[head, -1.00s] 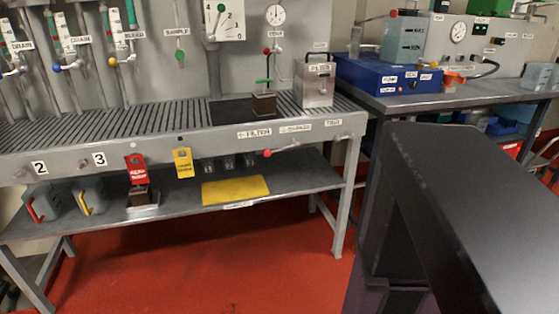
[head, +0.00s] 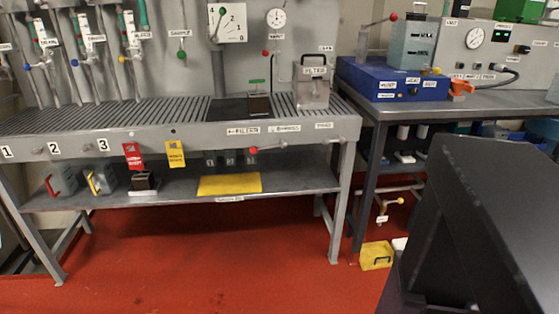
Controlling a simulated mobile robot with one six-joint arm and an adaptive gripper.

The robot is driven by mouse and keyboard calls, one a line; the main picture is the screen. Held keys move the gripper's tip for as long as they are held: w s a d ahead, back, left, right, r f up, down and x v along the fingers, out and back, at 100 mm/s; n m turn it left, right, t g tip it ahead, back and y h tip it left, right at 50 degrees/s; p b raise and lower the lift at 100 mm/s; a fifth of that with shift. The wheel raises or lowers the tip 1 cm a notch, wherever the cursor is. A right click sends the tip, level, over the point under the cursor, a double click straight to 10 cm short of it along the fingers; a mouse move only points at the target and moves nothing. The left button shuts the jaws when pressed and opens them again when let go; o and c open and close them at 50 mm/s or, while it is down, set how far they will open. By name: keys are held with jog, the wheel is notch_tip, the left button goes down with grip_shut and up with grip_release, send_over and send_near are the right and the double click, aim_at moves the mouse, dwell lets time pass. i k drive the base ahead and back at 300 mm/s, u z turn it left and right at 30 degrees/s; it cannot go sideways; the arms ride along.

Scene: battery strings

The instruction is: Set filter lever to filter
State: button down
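The lever with a red ball knob (head: 253,150) sits on the front edge of the grey grated bench (head: 60,135). Its thin arm runs right from the ball to a pivot near the bench's right end. Above it are a label with a left arrow that reads FILTER (head: 243,131), a label that seems to read BYPASS (head: 286,128) and a third, unreadable label. The ball lies to the left, below and slightly right of the FILTER label. A grey box labelled FILTER (head: 313,82) stands on the bench top. My gripper is not in view.
A red tag (head: 132,156) and a yellow tag (head: 175,154) hang from the bench front. A yellow mat (head: 229,184) lies on the lower shelf. A second bench (head: 400,113) stands right, with a yellow box (head: 376,255) on the floor. Red floor in front is clear.

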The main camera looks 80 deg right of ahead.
aim_at(253, 150)
jog(key=u, duration=0.25)
jog(key=k, duration=0.5)
jog(key=z, duration=1.4)
jog(key=i, duration=0.5)
jog(key=z, duration=0.1)
